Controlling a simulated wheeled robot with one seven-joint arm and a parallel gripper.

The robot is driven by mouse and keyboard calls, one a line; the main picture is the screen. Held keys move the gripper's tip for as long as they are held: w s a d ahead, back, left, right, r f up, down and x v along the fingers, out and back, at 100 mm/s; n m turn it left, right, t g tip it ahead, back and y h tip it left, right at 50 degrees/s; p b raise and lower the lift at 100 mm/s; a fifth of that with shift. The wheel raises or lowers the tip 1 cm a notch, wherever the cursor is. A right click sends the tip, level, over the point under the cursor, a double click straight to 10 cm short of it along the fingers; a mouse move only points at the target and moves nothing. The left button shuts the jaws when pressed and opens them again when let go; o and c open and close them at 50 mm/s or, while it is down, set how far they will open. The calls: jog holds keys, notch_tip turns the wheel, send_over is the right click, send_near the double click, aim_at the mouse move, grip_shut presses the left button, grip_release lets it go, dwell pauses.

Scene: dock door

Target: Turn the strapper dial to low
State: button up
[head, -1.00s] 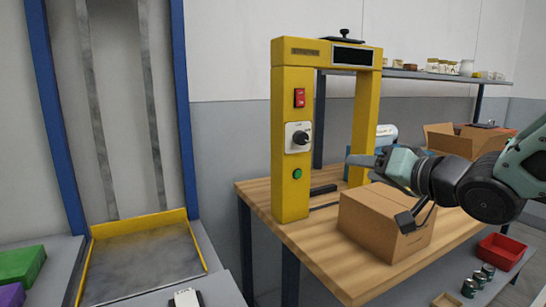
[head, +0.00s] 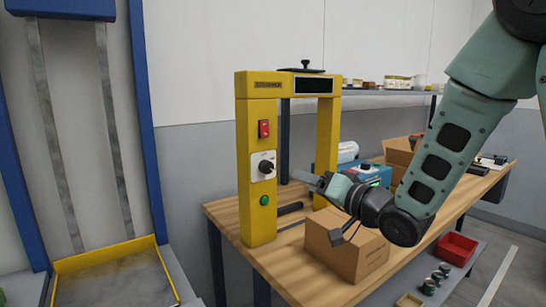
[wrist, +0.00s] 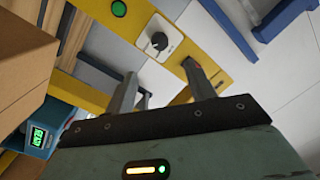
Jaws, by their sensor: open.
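The yellow strapper (head: 258,215) stands on the wooden workbench as an arch. Its black dial (head: 266,167) sits on a white plate on the left post, between a red switch (head: 264,128) and a green button (head: 264,200). My gripper (head: 310,178) is to the right of the dial, apart from it, in front of the arch opening. In the wrist view the gripper (wrist: 162,80) is open and empty, its two fingers apart. The dial (wrist: 156,43) shows beyond the fingertips with a pale mark on its knob. The plate's lettering is too small to read.
A cardboard box (head: 345,244) stands on the workbench (head: 232,217) just below my gripper. A teal device (head: 364,174) with a green display and an open carton are behind. A red bin (head: 457,248) sits on the lower shelf.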

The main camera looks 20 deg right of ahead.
aim_at(269, 169)
jog(key=p+x, duration=0.3)
jog(key=x, duration=1)
jog(key=shift+p, duration=0.35)
jog(key=c, duration=1)
